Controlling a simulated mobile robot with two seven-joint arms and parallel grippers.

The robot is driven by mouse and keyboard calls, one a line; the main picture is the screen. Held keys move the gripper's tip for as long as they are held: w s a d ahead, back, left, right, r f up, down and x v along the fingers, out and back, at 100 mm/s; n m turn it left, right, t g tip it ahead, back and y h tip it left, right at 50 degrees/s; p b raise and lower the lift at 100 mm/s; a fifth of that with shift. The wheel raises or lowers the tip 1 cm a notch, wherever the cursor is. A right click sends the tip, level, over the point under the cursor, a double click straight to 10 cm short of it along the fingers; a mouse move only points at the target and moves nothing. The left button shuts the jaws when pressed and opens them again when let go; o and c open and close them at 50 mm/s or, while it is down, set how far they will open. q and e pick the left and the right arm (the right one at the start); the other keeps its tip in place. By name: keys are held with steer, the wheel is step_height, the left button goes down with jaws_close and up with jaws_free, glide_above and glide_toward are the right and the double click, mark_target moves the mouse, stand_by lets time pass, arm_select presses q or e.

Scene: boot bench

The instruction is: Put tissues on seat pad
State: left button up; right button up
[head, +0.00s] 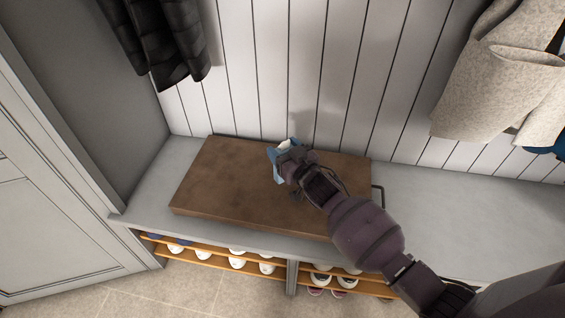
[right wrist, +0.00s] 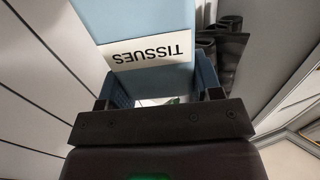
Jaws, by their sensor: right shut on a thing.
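The seat pad (head: 235,185) is a flat brown slab lying on the grey bench. The tissues (head: 273,153) are a blue box, mostly hidden by my right gripper in the head view. In the right wrist view the tissues box (right wrist: 150,25) fills the top, with a white label reading TISSUES. My right gripper (head: 283,150) is shut on the box, over the back right part of the seat pad. I cannot tell whether the box touches the pad. My left gripper is not in view.
A dark jacket (head: 165,40) hangs at the left and a beige coat (head: 495,85) at the right. Shoes (head: 238,262) stand on shelves below. A dark wire handle (head: 379,198) shows beside the pad.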

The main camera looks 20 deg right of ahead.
step_height(320, 180, down, 4)
steer(key=shift+s+f+b, duration=0.1)
steer(key=shift+s+b, duration=0.05)
steer(key=shift+b, duration=0.45)
steer(key=shift+f, duration=0.65)
steer(key=shift+r, duration=0.3)
steer(key=shift+f+b, duration=0.3)
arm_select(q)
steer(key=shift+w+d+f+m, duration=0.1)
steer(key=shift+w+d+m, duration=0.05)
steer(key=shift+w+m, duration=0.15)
arm_select(e)
steer(key=o, duration=1.1)
